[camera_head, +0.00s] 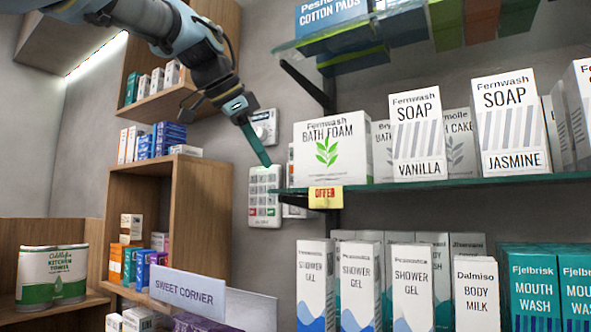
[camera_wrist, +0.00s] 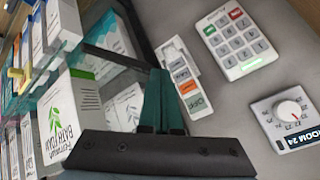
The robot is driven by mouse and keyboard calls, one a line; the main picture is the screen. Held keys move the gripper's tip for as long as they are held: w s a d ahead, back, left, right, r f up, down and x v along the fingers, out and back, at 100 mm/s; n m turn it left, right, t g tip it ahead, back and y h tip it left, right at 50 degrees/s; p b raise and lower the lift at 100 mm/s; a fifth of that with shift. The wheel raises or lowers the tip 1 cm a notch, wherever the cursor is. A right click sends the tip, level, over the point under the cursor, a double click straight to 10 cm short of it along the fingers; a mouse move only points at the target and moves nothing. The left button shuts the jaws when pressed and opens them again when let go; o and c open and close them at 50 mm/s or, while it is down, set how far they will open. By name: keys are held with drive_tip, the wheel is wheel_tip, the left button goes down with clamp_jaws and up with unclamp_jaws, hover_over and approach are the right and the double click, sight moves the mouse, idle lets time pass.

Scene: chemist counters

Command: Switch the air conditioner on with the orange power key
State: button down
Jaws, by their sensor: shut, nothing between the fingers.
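A slim white remote (camera_wrist: 197,104) is in a holder on the wall, between the shelf and a keypad in the wrist view. Its orange key (camera_wrist: 189,88) shows near its middle. In the head view only slivers of the remote (camera_head: 291,211) show, beside the shelf end; its keys are hidden there. My gripper (camera_head: 267,163) has long teal fingers, shut and empty, pointing down right in front of the wall above the keypad. In the wrist view the shut fingertips (camera_wrist: 159,72) lie just left of the remote. I cannot tell whether they touch anything.
A white keypad (camera_head: 264,197) with red and green keys hangs left of the shelf. A dial thermostat (camera_head: 264,127) is above it. The green glass shelf (camera_head: 385,187) carries a bath foam box (camera_head: 331,150) and soap boxes close beside my fingers. An offer tag (camera_head: 325,197) hangs on its edge.

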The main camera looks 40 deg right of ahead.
drive_tip(key=w+d+p, duration=0.2)
drive_tip(key=d+p, duration=0.3)
drive_tip(key=d, duration=0.3)
drive_tip(key=shift+d, duration=0.2)
drive_tip(key=shift+w, duration=0.1)
drive_tip(key=shift+p, duration=0.3)
idle(1.5)
drive_tip(key=shift+w+d+p, duration=0.1)
drive_tip(key=shift+d+p, duration=0.2)
drive_tip(key=shift+d, duration=0.15)
